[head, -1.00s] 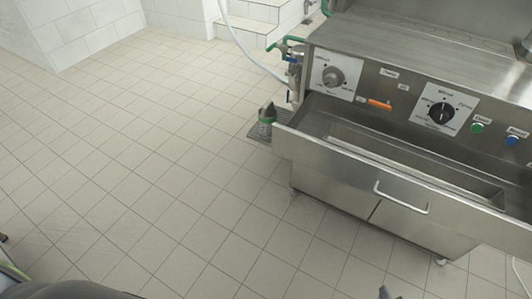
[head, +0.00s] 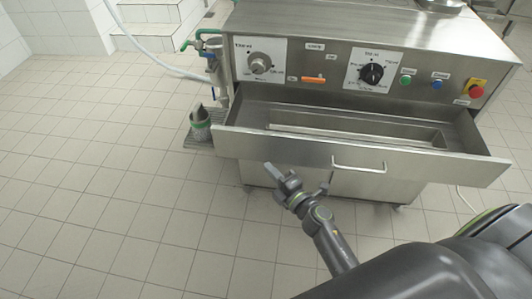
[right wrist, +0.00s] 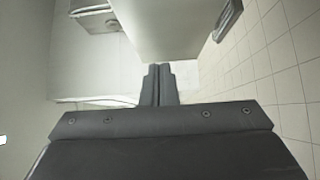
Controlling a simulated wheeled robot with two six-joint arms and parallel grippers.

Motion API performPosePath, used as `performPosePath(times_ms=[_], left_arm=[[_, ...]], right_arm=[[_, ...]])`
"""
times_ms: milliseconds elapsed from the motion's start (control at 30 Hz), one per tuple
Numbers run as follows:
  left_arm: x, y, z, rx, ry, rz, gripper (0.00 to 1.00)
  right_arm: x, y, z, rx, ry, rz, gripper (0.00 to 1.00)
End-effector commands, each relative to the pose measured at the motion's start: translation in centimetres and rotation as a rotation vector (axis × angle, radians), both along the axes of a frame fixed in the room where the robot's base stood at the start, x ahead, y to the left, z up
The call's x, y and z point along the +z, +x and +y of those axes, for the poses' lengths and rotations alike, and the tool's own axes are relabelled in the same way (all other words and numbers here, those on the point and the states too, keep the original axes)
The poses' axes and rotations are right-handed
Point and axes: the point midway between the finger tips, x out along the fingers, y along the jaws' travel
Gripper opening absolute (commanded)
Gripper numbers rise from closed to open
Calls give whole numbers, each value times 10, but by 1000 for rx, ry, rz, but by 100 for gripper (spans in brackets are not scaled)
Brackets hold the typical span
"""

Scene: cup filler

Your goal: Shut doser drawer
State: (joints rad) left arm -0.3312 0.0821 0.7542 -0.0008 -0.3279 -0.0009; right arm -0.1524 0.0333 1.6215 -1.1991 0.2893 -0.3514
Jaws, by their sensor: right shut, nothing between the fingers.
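The doser drawer (head: 300,146) is pulled out from the front of the steel machine (head: 330,60) in the head view. Its inner tray shows, and its handle (head: 358,168) is on the front panel, right of centre. My right gripper (head: 274,172) is shut and empty, in front of the drawer's lower left part. I cannot tell whether it touches the panel. In the right wrist view the closed fingers (right wrist: 158,86) point at a pale surface, with nothing between them. My left gripper is not in view.
Dials, buttons and a red emergency stop (head: 476,91) are on the machine's panel. The tiled floor (head: 110,220) is clear on the left and in front.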

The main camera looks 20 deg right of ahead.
Motion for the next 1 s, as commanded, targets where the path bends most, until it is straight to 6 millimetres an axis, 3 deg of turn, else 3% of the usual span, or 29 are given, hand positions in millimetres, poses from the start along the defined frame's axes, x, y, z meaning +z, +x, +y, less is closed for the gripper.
performPosePath(times_ms=[167,400,1000], left_arm=[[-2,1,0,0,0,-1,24],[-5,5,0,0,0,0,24],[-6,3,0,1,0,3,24]], right_arm=[[0,34,8,0,1,-1,0],[-1,59,-11,-1,0,0,0],[-1,67,-16,-1,1,0,0]])
